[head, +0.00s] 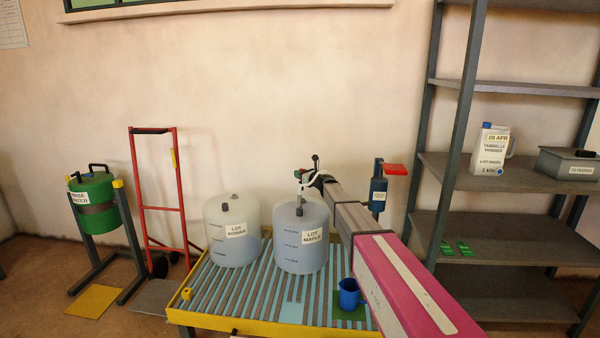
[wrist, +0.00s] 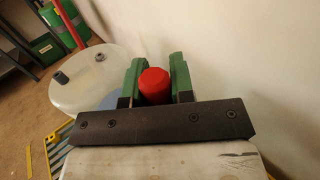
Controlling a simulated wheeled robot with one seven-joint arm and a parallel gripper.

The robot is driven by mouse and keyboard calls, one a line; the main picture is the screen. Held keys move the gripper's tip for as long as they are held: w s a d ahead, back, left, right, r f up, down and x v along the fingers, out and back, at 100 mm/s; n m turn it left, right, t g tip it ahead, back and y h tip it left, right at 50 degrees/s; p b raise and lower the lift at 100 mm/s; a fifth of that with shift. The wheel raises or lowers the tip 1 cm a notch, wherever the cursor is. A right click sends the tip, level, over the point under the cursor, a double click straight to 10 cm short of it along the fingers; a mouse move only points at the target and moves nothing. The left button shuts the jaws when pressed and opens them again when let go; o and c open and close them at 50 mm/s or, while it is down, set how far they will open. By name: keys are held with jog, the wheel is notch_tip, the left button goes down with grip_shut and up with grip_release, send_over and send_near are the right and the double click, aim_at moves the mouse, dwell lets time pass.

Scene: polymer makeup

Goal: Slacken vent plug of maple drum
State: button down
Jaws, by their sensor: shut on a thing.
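The maple drum (head: 290,256) is a translucent bluish drum labelled "LOT MAPLE", standing upright on the roller table. My gripper (head: 301,178) is over its top, reaching in from the right. In the wrist view the two green fingers of my gripper (wrist: 157,80) are shut on a red plug (wrist: 155,86), one on each side. The plug's lower part is hidden by the dark palm plate, so I cannot see how it sits in the drum top.
A similar pale drum (head: 222,245) stands close left of the maple drum; it also shows in the wrist view (wrist: 95,85). A blue jug (head: 349,296) stands on a green mat at front right. A shelf rack (head: 490,220) stands right, a red hand truck (head: 160,208) left.

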jog(key=shift+f, duration=1.8)
jog(key=shift+f, duration=1.1)
jog(key=c, duration=0.9)
grip_release()
jog(key=shift+s+d, duration=0.1)
jog(key=v, duration=1)
jog(key=shift+s+d, duration=0.15)
jog(key=shift+s, duration=0.05)
